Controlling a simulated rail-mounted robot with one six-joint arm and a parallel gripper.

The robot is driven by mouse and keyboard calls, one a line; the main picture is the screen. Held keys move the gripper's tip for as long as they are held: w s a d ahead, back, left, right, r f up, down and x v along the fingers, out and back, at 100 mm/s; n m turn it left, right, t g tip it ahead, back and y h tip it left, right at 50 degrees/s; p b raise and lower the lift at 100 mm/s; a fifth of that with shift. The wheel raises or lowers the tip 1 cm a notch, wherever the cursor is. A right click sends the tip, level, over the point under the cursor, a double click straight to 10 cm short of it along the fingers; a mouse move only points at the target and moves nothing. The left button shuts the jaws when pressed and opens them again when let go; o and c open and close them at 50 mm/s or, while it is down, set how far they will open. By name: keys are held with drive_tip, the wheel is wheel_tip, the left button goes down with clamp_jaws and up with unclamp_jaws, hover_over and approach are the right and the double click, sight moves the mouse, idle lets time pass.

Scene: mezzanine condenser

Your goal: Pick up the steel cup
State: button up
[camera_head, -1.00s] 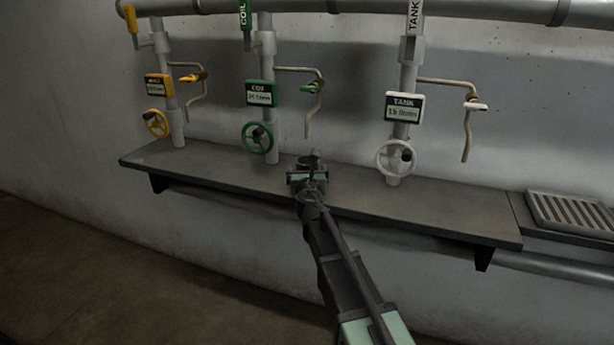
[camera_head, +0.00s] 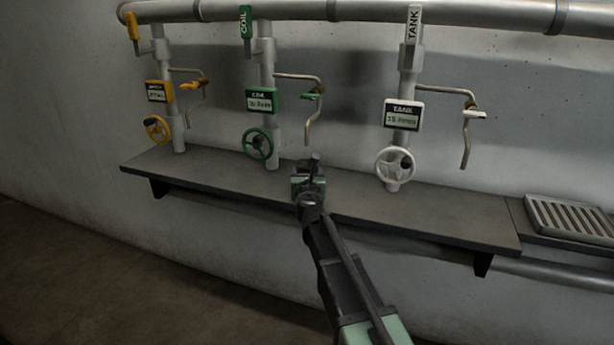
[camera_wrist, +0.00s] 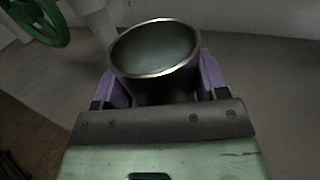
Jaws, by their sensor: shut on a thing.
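The steel cup (camera_wrist: 158,85) is a dark round cup with a bright metal rim, and it looks empty. In the wrist view it sits between the purple finger pads of my gripper (camera_wrist: 155,84), which press on its left and right sides. In the head view my gripper (camera_head: 309,172) is over the grey shelf (camera_head: 420,212), between the green valve and the white valve. There the cup is mostly hidden by my gripper. I cannot tell whether the cup touches the shelf.
Three pipes rise from the shelf with a yellow handwheel (camera_head: 157,129), a green handwheel (camera_head: 257,144) and a white handwheel (camera_head: 395,164). Bent spouts hang beside them, the green-handled spout (camera_head: 314,105) close behind my gripper. A slatted drain grate (camera_head: 570,216) lies at right. The shelf's right part is clear.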

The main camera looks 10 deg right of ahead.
wheel_tip(320, 180, up, 9)
drive_tip(key=p, duration=0.8)
drive_tip(key=shift+f, duration=0.1)
